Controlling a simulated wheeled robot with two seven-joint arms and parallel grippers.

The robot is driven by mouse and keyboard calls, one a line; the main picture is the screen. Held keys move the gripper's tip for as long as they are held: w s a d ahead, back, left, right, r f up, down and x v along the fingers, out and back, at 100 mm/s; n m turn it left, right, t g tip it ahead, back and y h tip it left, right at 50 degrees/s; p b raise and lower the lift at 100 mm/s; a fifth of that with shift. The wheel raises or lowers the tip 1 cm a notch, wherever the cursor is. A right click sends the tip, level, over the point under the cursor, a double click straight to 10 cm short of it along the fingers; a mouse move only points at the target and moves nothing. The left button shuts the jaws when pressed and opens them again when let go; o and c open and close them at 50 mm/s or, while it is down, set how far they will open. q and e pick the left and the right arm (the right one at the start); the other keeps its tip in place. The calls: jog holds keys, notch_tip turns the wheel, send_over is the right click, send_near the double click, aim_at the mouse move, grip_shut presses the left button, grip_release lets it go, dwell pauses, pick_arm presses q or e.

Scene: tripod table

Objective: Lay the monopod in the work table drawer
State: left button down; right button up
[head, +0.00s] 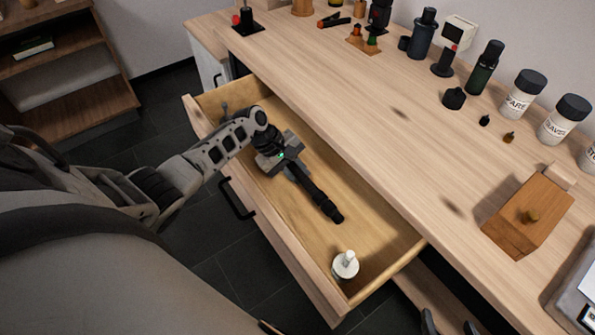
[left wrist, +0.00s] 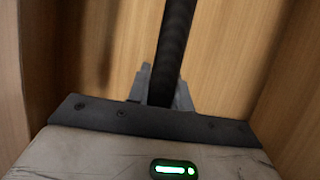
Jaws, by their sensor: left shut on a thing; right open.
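The monopod (head: 322,203) is a dark, slim pole. My left gripper (head: 292,170) is shut on it inside the open work table drawer (head: 387,238). The pole slants down and to the right from the gripper in the head view. In the left wrist view the monopod (left wrist: 175,40) runs up between the fingers, with wooden drawer surfaces around it. I cannot tell whether it touches the drawer floor, and my gripper hides its other end. My right gripper (head: 450,325) shows only as dark fingertips at the bottom edge, apart and empty.
A white object with a round base (head: 345,265) stands in the drawer's near right corner. The table top (head: 370,120) holds bottles and jars along the back and a wooden block (head: 525,222) at right. A shelf (head: 95,105) stands at far left.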

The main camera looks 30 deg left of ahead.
pick_arm(q)
jog(key=shift+f, duration=0.3)
jog(key=c, duration=1.2)
grip_release()
jog(key=shift+o, duration=0.2)
jog(key=shift+s+f, duration=0.1)
jog(key=p+v, duration=0.2)
jog(key=v, duration=1.4)
